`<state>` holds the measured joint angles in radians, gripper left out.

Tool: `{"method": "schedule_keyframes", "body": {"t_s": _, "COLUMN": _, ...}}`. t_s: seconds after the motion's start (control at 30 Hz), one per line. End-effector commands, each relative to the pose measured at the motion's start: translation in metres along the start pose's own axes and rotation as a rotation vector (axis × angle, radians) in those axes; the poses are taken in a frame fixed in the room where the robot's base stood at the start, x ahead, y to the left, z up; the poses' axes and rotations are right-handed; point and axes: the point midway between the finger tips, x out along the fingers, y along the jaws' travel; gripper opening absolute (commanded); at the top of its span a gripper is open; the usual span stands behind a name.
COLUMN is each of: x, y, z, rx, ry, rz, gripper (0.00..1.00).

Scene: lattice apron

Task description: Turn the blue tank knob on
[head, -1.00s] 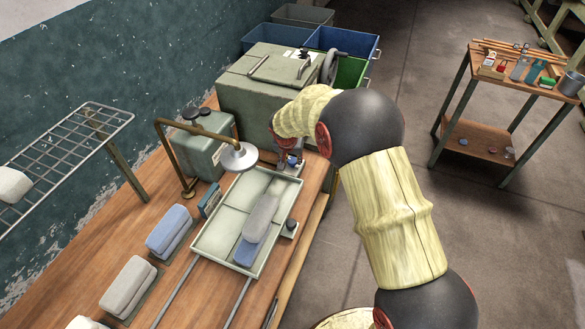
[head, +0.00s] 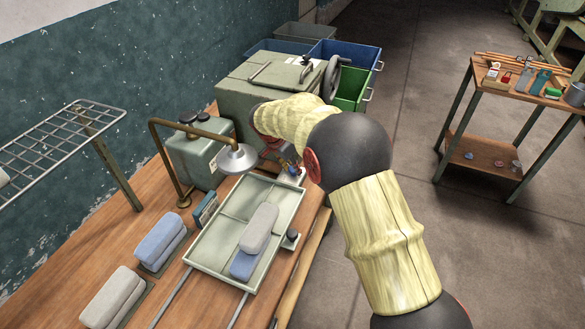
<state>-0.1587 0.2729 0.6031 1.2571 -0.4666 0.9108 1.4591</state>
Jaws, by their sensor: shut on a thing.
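My gripper (head: 284,160) points down at the bench's right edge, beyond the tray, largely hidden by my arm's wrist. It is shut on a small blue knob (head: 293,169), of which only a bit shows on a small pale base (head: 291,178). I cannot tell how far the knob is turned. A grey-green tank (head: 198,155) with dark caps on top stands to the left of my gripper.
A large green machine (head: 245,95) stands just behind my gripper. A dark knob (head: 292,236) sits at the tray's right.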

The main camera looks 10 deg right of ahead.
Motion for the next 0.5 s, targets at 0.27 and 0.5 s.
{"method": "schedule_keyframes", "body": {"t_s": 0.27, "x": -0.0011, "y": -0.0014, "z": -0.0002, "rx": 0.008, "ry": 0.0, "rz": -0.001, "gripper": 0.04}}
{"method": "schedule_keyframes", "body": {"t_s": 0.5, "x": -0.0011, "y": -0.0014, "z": -0.0001, "rx": 0.008, "ry": 0.0, "rz": -0.001, "gripper": 0.34}}
